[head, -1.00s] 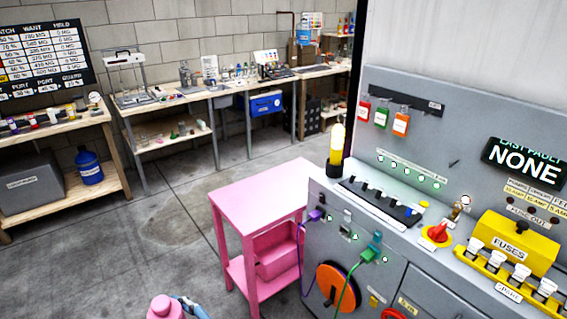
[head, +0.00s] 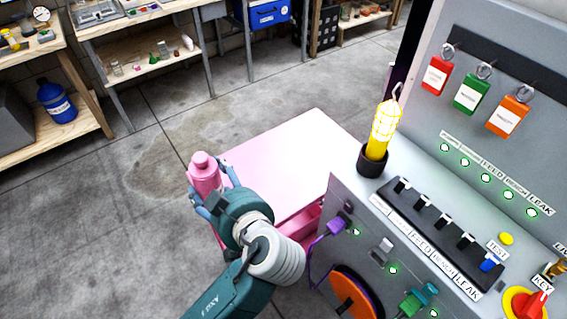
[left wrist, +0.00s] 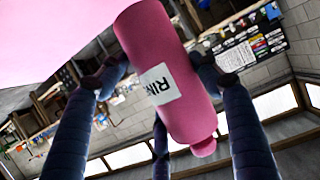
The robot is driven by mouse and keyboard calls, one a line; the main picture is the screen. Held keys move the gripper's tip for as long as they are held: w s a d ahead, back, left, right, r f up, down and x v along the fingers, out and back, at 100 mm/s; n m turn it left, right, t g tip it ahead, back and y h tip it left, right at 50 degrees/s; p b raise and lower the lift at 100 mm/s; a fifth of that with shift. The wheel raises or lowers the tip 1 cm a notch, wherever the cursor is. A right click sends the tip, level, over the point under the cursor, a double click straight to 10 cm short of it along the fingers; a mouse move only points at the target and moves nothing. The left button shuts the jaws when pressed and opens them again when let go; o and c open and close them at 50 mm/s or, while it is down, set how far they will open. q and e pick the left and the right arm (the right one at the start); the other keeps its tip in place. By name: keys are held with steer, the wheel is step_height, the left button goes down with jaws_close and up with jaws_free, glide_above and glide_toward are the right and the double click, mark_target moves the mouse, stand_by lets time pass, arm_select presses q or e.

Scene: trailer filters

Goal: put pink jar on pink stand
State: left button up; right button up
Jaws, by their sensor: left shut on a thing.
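The pink jar (head: 204,176) is a bottle-like cylinder with a narrower cap. It is upright in the head view, at the left edge of the pink stand's top. My left gripper (head: 212,190) is shut on it. The left wrist view shows the jar (left wrist: 165,65) between the fingers, with a white label that is partly readable. The pink stand (head: 285,165) has a flat, bare top and a lower shelf mostly hidden by my arm. In the wrist view a pink surface (left wrist: 50,30) fills the upper left. Whether the jar touches the top, I cannot tell. My right gripper is not in view.
Workbenches (head: 150,20) line the back. The floor (head: 130,215) left of the stand is clear.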

arm_select(q)
steer(key=w+d+f+m+t+h+b, duration=0.1)
steer(key=w+d+f+m+h+b, duration=0.1)
steer(key=w+d+m+h, duration=0.45)
steer(key=w+d+f+m+t+h+b, duration=0.1)
steer(key=w+d+m+h+b, duration=0.2)
steer(key=w, duration=0.6)
steer(key=w+d+r+m+g+h+b, duration=0.2)
steer(key=w+d+r+m+h, duration=0.2)
steer(key=w+d+r+h, duration=0.15)
steer(key=shift+n, duration=0.25)
steer(key=f, duration=1.2)
steer(key=s+f+b, duration=0.1)
steer(key=f, duration=0.5)
steer(key=shift+d+f, duration=0.2)
steer(key=shift+f, duration=0.15)
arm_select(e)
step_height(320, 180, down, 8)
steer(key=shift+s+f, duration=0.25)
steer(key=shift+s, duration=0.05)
arm_select(q)
steer(key=o, duration=1.2)
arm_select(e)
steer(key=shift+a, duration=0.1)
